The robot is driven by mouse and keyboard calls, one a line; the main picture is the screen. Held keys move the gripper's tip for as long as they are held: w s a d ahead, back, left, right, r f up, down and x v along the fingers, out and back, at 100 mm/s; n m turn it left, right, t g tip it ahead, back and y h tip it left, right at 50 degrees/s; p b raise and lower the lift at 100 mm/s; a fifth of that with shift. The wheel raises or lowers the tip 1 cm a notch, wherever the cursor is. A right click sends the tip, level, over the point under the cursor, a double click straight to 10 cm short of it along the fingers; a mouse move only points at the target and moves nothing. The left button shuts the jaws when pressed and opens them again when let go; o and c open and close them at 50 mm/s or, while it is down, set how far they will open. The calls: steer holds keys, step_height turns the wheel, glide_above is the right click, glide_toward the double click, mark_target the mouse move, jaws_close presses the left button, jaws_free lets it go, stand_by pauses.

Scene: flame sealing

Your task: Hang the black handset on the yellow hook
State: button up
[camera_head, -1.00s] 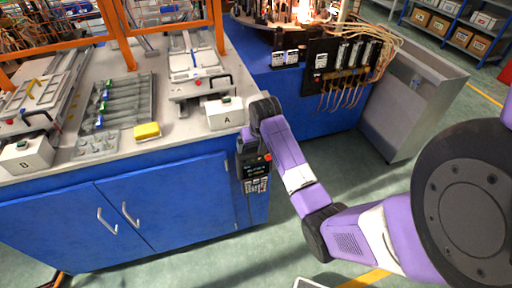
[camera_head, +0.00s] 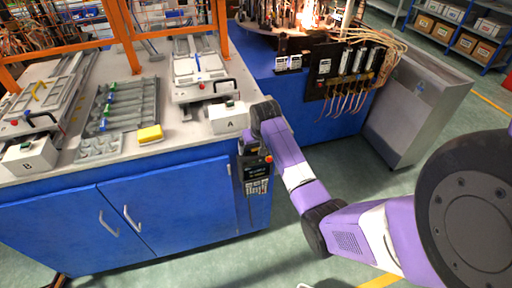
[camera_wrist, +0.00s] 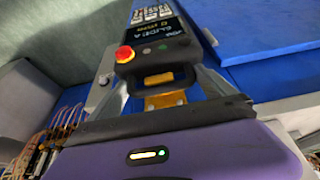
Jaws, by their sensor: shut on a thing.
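The black handset (camera_head: 257,173), with a screen, keypad and red button, is upright against the right end of the blue cabinet's front in the head view. In the wrist view the handset (camera_wrist: 155,40) is between the two fingers of my gripper (camera_wrist: 158,62), which is shut on its button end. A yellow piece (camera_wrist: 165,100) shows between the handset and my gripper's body; I cannot tell whether it is the hook. In the head view my wrist covers the area just above the handset, so no hook can be made out there. I cannot tell whether the handset touches the cabinet.
The blue cabinet (camera_head: 170,205) has a grey worktop with white box A (camera_head: 228,118), white box B (camera_head: 29,156) and a yellow block (camera_head: 149,134) near its front edge. A grey cabinet (camera_head: 415,110) stands to the right. Green floor lies open in front.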

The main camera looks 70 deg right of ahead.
steer(key=shift+r, duration=0.1)
stand_by(0.3)
steer(key=o, duration=1.7)
steer(key=shift+o, duration=0.2)
steer(key=b+v, duration=0.1)
steer(key=v, duration=0.7)
steer(key=w+a+f+n+t+b, duration=0.25)
steer(key=a+f, duration=0.75)
steer(key=a, duration=0.6)
steer(key=s+a+f+n+t, duration=0.1)
steer(key=s+a+t, duration=0.1)
steer(key=a, duration=0.4)
steer(key=s+a+f+n+t, duration=0.1)
steer(key=s+a+f, duration=0.15)
steer(key=a, duration=0.35)
steer(key=s+a+r+n+t+b, duration=0.2)
steer(key=s+a+r+t, duration=0.15)
steer(key=s+a, duration=0.55)
steer(key=s+a+r+n+t+y+b, duration=0.1)
steer(key=s+a+r+n+t+y, duration=0.2)
steer(key=s+r, duration=0.7)
step_height(320, 180, up, 3)
steer(key=shift+s+a+f, duration=0.1)
steer(key=shift+s+a, duration=0.15)
steer(key=shift+a, duration=0.4)
